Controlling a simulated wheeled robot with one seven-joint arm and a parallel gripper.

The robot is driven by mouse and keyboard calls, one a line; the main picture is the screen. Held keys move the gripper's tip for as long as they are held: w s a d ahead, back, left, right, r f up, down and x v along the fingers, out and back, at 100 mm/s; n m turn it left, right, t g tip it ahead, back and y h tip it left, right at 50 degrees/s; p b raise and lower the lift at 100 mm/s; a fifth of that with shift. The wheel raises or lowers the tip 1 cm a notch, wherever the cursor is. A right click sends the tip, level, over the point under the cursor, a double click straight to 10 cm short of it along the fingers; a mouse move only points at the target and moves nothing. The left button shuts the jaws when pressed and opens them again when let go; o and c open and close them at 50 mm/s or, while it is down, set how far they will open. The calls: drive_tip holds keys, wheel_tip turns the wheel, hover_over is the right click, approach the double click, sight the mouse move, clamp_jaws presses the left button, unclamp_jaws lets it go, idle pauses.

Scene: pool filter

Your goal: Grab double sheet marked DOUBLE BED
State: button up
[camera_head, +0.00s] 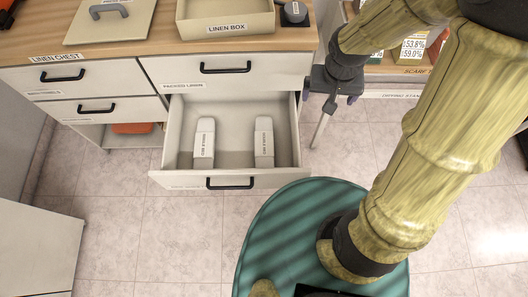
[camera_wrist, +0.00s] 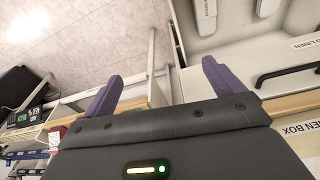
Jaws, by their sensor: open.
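Two folded pale grey sheets lie in an open drawer (camera_head: 233,179), a left sheet (camera_head: 204,143) and a right sheet (camera_head: 264,142). Each has a white label with sideways text, too small for me to tell surely which says DOUBLE BED. My gripper (camera_head: 329,98) is to the right of the drawer, beside the linen chest, apart from both sheets. Its purple fingers are spread with nothing between them, also in the wrist view (camera_wrist: 160,82). In the wrist view one sheet (camera_wrist: 207,15) shows at the top edge, with part of another farther right.
The linen chest (camera_head: 55,57) has closed drawers around the open one. The teal round base (camera_head: 270,235) is mine.

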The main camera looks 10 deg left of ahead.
drive_tip(key=n+b, duration=0.1)
drive_tip(key=b, duration=1.5)
hover_over(264, 143)
drive_tip(key=s, duration=0.2)
wheel_tip(264, 143, down, 25)
drive_tip(key=shift+w+d+n+g, duration=0.15)
drive_tip(key=shift+d+n+g, duration=0.1)
drive_tip(key=shift+n+g, duration=0.05)
drive_tip(key=shift+f, duration=0.15)
drive_tip(key=f+b, duration=0.1)
drive_tip(key=f, duration=0.3)
drive_tip(key=w+f+b, duration=0.1)
drive_tip(key=f+b, duration=0.1)
drive_tip(key=f, duration=0.2)
drive_tip(key=f+b, duration=0.2)
drive_tip(key=f, duration=0.2)
drive_tip(key=shift+w+a, duration=0.15)
drive_tip(key=shift+w, duration=0.1)
wheel_tip(264, 143, down, 5)
drive_tip(key=b, duration=0.2)
drive_tip(key=shift+w+a+f+b, duration=0.1)
drive_tip(key=shift+w+f+b, duration=0.05)
drive_tip(key=shift+b, duration=0.25)
